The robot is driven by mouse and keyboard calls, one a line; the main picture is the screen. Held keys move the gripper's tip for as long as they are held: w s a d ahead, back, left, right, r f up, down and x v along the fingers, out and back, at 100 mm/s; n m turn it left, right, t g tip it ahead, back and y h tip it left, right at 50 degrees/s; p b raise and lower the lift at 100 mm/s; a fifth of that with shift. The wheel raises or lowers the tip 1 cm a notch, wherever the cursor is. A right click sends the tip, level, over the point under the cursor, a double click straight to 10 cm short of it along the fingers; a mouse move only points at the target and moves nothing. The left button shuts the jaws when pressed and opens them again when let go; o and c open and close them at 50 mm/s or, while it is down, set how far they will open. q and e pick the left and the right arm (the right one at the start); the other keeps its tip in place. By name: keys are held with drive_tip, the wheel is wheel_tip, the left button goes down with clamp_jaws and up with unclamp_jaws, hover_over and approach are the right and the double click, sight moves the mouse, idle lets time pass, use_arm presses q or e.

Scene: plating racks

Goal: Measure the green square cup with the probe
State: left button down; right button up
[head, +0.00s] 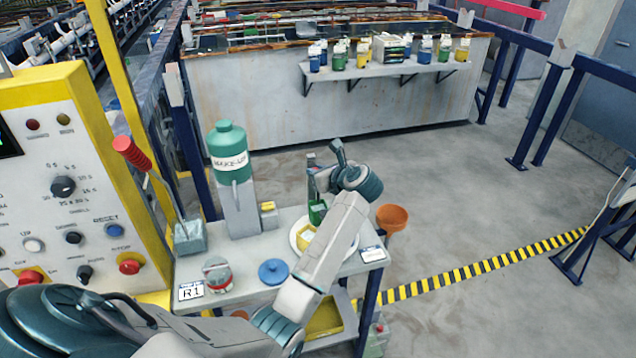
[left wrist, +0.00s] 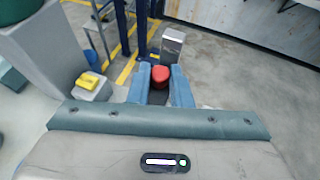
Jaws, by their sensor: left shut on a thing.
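In the head view my left gripper (head: 318,182) is over the far edge of the small bench, just above a green cup-like thing (head: 317,213) beside a white round plate (head: 297,232). In the left wrist view its two blue fingers (left wrist: 160,85) are shut on a red-topped thing (left wrist: 160,74), which seems to be the probe. Its lower part is hidden, so I cannot tell whether it is inside the green cup. A yellow square thing (head: 306,238) lies on the plate, partly behind my arm. My right gripper is not in view.
A green make-up bottle (head: 228,160) stands on a grey block at the bench's back left. A blue lid (head: 273,271) and a grey-and-red pot (head: 217,274) sit in front. The floor beyond is clear.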

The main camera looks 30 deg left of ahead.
use_arm(q)
drive_tip(key=shift+w+r, duration=0.1)
drive_tip(key=shift+r, duration=0.2)
drive_tip(key=c, duration=1.3)
unclamp_jaws()
drive_tip(key=shift+d, duration=0.1)
drive_tip(key=shift+d, duration=0.25)
drive_tip(key=b+v, duration=0.4)
drive_tip(key=v, duration=0.6)
drive_tip(key=shift+s, duration=0.3)
drive_tip(key=shift+a+r, duration=0.1)
drive_tip(key=shift+r, duration=0.05)
